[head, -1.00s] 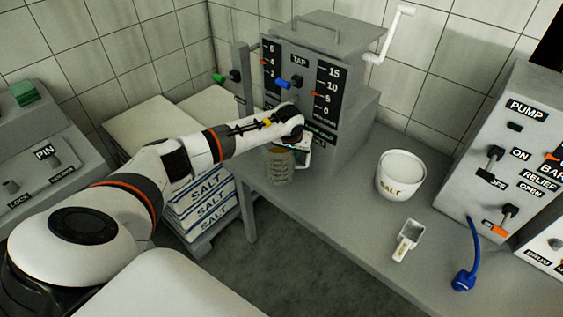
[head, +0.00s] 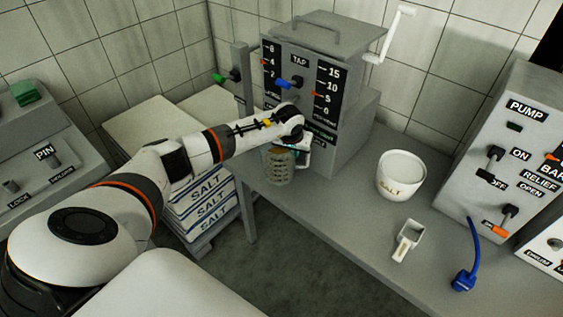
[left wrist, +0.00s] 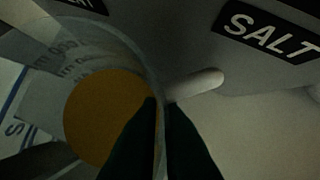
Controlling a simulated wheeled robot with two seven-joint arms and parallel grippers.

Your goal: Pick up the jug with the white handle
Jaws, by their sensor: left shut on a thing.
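The clear jug (head: 279,168) with measuring marks stands upright at the left edge of the grey bench, below the tap machine. It has yellow-brown contents or a coloured bottom, a round orange-brown disc (left wrist: 95,118) in the left wrist view. Its white handle (left wrist: 198,84) shows there as a short pale bar beside the jug's wall. My left gripper (head: 300,145) is at the jug's right side, partly hidden by my wrist. In the left wrist view its dark fingers (left wrist: 160,103) are close together at the wall and handle, shut on the jug. My right gripper is out of view.
The tap machine (head: 340,115) stands close behind the jug. A white salt tub (head: 401,184) and a scoop (head: 407,240) are on the bench to the right, with a pump unit (head: 515,160) beyond. Stacked salt sacks (head: 203,205) lie left of the bench.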

